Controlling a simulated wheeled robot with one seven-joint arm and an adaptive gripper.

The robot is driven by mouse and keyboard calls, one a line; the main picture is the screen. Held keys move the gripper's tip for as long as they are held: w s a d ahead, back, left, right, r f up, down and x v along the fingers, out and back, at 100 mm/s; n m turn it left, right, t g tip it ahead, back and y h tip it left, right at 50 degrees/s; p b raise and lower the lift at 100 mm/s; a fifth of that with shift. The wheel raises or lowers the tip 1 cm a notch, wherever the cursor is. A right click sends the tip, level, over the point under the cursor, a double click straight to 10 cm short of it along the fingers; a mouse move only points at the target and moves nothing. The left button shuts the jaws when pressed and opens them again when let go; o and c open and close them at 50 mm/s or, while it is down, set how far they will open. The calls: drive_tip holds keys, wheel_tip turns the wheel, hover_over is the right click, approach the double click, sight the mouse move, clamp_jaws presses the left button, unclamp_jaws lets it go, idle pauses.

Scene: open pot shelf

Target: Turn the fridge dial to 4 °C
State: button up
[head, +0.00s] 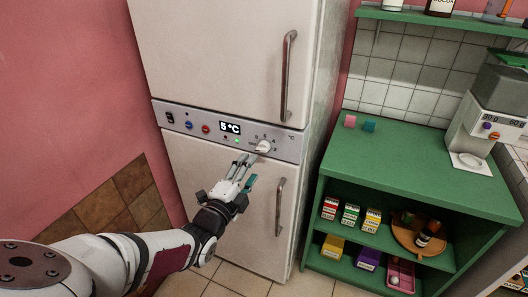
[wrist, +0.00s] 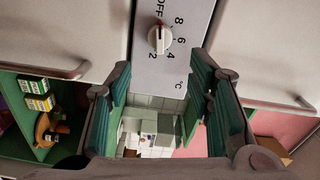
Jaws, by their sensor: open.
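The white fridge dial (head: 263,147) sits at the right of the grey control panel (head: 190,119). The display (head: 230,128) reads 5 °C. In the wrist view the dial (wrist: 160,40) is ringed by OFF, 8, 6, 4 and 2; a small red mark shows at its upper edge in that picture, too small to read exactly. My gripper (head: 244,163) is just left of and below the dial in the head view. In the wrist view its two fingers (wrist: 160,75) are spread wide and empty, with the dial ahead of the fingertips, apparently not touched.
The fridge has an upper door handle (head: 288,75) and a lower door handle (head: 280,207), the lower one close to my gripper's right. A green shelf unit (head: 420,165) with small boxes stands at the right. A pink wall (head: 60,100) is at the left.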

sight(263, 151)
drive_tip(key=x, duration=0.9)
drive_tip(key=shift+w, duration=0.1)
drive_tip(key=c, duration=1.1)
